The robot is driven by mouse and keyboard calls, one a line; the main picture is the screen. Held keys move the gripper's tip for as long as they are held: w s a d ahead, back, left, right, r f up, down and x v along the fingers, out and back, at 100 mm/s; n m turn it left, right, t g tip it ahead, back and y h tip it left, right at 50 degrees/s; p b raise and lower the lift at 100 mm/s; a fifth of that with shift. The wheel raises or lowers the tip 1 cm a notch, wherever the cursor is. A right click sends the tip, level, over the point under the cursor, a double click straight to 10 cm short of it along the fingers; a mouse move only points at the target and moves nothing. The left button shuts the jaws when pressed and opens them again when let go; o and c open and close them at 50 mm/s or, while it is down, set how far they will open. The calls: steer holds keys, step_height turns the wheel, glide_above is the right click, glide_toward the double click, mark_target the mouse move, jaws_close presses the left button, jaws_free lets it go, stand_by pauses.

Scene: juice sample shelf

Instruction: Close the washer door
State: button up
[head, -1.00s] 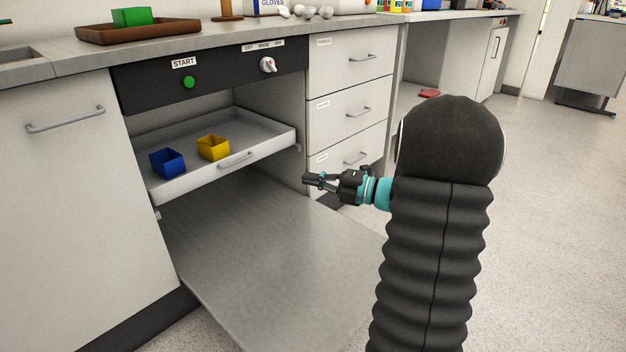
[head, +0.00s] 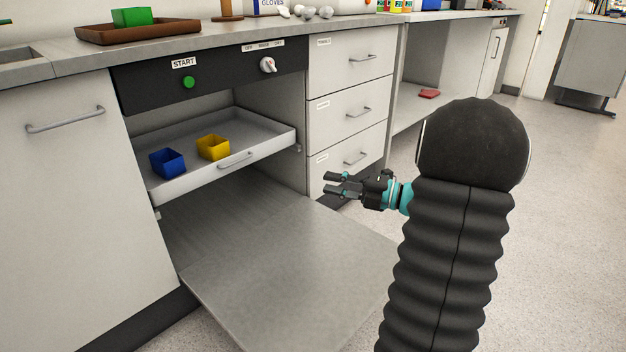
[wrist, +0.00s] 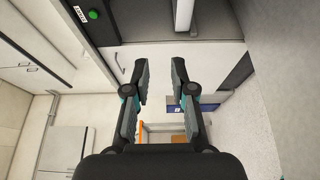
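The washer door (head: 290,275) is a flat grey panel folded down open, lying low and roughly level in front of the washer opening. The washer has a dark front panel (head: 220,84) with a green start button (head: 188,82) and a white knob (head: 267,65). My gripper (head: 325,184) is open and empty, right of the rack and above the door's right side. Its two spread fingers (wrist: 159,64) also show in the wrist view.
A column of drawers (head: 350,110) with bar handles stands right of the washer, behind my gripper. A cabinet (head: 65,190) stands at left. The floor (head: 560,200) at right is clear.

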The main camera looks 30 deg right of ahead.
steer(key=v, duration=0.6)
steer(key=shift+s+d, duration=0.2)
